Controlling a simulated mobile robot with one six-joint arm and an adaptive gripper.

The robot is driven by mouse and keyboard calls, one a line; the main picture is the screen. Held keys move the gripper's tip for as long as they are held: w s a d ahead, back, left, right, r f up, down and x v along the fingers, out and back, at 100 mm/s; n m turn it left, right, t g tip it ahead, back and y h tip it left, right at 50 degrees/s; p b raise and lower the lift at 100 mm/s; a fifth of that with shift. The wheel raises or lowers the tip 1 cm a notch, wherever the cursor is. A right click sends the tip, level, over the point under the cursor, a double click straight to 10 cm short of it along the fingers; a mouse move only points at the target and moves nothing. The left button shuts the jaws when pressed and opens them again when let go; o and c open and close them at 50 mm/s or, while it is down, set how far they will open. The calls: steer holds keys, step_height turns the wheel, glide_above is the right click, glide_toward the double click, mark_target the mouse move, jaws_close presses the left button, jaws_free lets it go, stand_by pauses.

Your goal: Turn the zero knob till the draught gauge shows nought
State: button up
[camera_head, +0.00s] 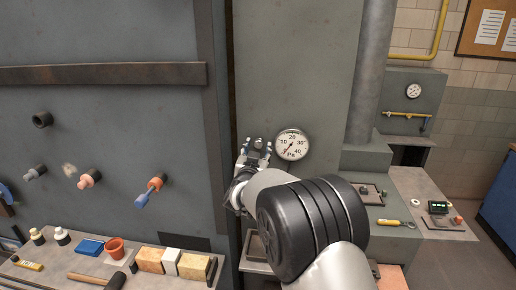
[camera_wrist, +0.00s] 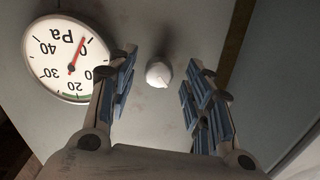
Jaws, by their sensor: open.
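The draught gauge (camera_head: 292,145) is a round white dial marked Pa on the grey panel, just right of my gripper (camera_head: 256,147) in the head view. In the wrist view the gauge (camera_wrist: 70,58) is at the upper left, turned nearly upside down. Its red needle points close to the 0 mark; I cannot tell whether it is exactly on it. The zero knob (camera_wrist: 158,74), small, pale and round, sits on the panel between the open fingers of my gripper (camera_wrist: 160,82) in the wrist view. I see no finger touching it. In the head view my gripper hides it.
A thick grey pipe (camera_head: 371,70) rises right of the panel. Left, pegs and an orange-and-blue handle (camera_head: 150,191) stick out of the kiln-like wall. A second gauge (camera_head: 414,91) hangs far right.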

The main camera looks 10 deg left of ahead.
steer(key=shift+w, duration=1.05)
steer(key=shift+c, duration=0.4)
steer(key=c, duration=1)
steer(key=shift+m+b, duration=0.3)
steer(key=shift+b, duration=0.1)
steer(key=m+b, duration=0.3)
steer(key=shift+f, duration=0.1)
steer(key=shift+m+b, duration=1.3)
steer(key=shift+m, duration=0.3)
steer(key=shift+a, duration=0.1)
